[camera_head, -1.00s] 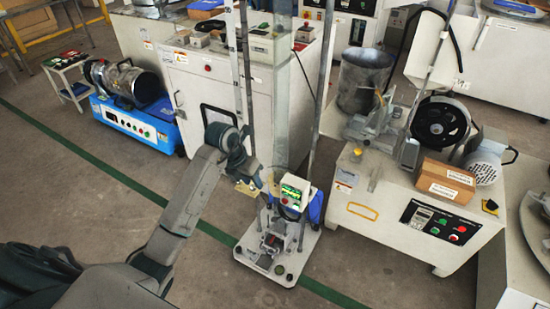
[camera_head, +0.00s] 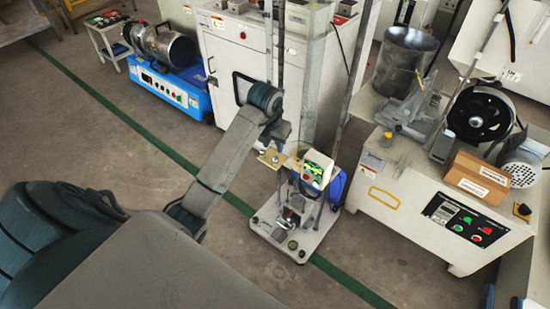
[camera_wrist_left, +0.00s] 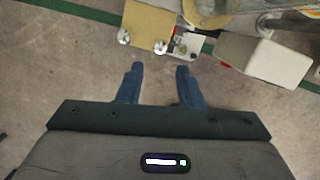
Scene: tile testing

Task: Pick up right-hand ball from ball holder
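The ball holder is a yellow plate (camera_wrist_left: 150,20) at the top of the left wrist view. It also shows in the head view (camera_head: 271,159), beside the tall tester. Two shiny silver balls sit along its near edge: a left one (camera_wrist_left: 124,37) and a right one (camera_wrist_left: 162,46). My left gripper (camera_wrist_left: 160,68) is open and empty, its two blue fingers apart and pointing at the holder. The right ball lies just beyond the gap between the fingertips, apart from them. In the head view the wrist hides most of this gripper. My right gripper is not in view.
The tester's white base (camera_head: 285,240) stands on the floor below the holder. A pale box-shaped unit (camera_wrist_left: 262,60) sticks out right of my fingers. A white cabinet (camera_head: 235,70) stands behind, and a white machine bench (camera_head: 410,210) at right. Floor at front is open.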

